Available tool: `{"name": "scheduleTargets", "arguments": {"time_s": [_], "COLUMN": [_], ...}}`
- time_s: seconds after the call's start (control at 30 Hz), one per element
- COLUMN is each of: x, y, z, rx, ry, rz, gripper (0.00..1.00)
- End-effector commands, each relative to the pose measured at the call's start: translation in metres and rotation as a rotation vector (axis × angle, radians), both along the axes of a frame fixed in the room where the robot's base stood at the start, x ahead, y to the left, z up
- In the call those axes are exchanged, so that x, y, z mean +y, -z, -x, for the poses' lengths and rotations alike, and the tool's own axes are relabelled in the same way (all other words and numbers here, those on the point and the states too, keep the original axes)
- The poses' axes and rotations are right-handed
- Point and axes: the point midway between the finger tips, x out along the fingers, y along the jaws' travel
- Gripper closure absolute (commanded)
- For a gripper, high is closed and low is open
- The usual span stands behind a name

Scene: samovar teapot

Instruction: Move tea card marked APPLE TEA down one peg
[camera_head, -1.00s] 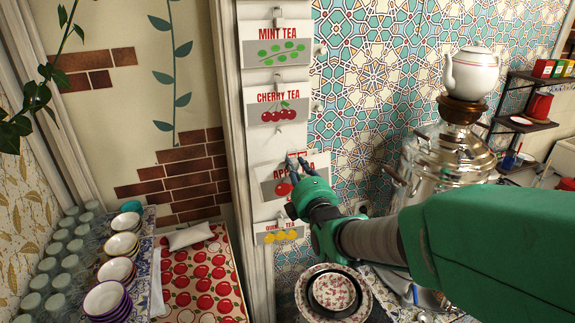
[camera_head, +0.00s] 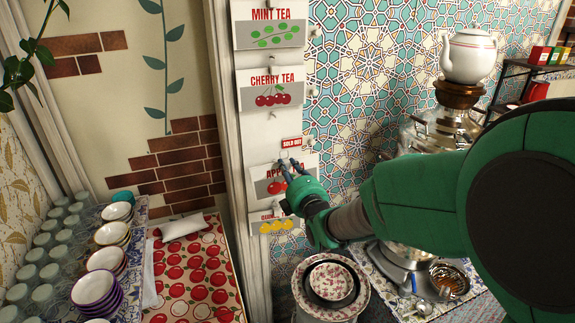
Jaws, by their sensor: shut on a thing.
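The white and grey tea card marked APPLE TEA (camera_head: 259,184), with red apples, is on the white board, partly covered by my gripper. My gripper (camera_head: 291,168) is shut on its upper part. The card's lower edge is close above or over the top of the QUINCE TEA card (camera_head: 276,226), whose title is partly hidden. A small red SOLD OUT sign (camera_head: 291,142) shows above the apple card. The CHERRY TEA card (camera_head: 272,90) and the MINT TEA card (camera_head: 270,27) are higher up. I cannot tell whether the apple card touches a peg.
The white board (camera_head: 262,133) has bare space between the cherry card and the sign. Stacked plates (camera_head: 332,283) stand below right. A samovar with a white teapot (camera_head: 468,55) stands at right. Bowls (camera_head: 98,290) and glasses are at lower left.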

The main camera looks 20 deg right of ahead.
Motion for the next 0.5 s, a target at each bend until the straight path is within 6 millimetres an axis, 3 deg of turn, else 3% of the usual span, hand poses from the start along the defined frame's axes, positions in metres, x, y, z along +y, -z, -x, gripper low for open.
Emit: {"name": "scheduleTargets", "arguments": {"time_s": [0.03,0.2,0.33,0.5], "x": [-0.002,-0.006,-0.008,-0.009], "y": [0.022,0.061,0.084,0.097], "z": [-0.007,-0.026,-0.035,-0.041], "rx": [0.004,0.004,0.006,0.005], "ry": [-0.006,-0.031,-0.046,-0.058], "rz": [-0.007,-0.036,-0.054,-0.067], "gripper": [1.00,1.00,1.00,1.00]}}
